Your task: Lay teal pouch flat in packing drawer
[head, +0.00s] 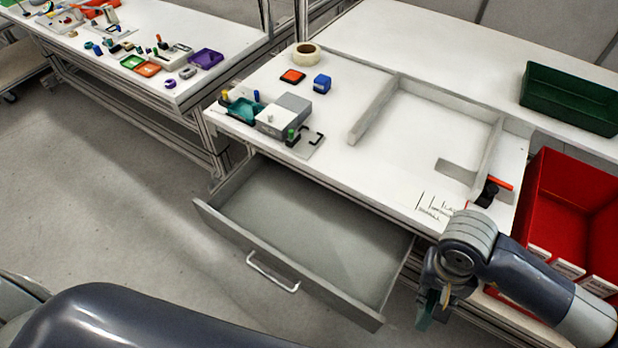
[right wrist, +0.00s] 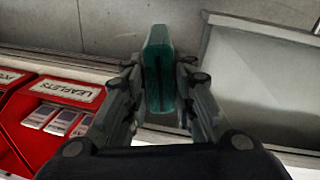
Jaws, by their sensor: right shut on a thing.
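The teal pouch (right wrist: 158,78) is pinched between the fingers of my right gripper (right wrist: 160,92), seen in the right wrist view. In the head view my right gripper (head: 436,296) hangs beside the right end of the open drawer, and a bit of the pouch (head: 425,309) shows below it, on edge rather than flat. The packing drawer (head: 290,283) is pulled out below the table and looks empty. It also shows at the right in the right wrist view (right wrist: 268,70), apart from the pouch. My left gripper is not in view.
The white table (head: 345,85) carries a grey box (head: 284,114), a tape roll (head: 306,54) and a low frame (head: 372,110). Clear floor lies left of the drawer.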

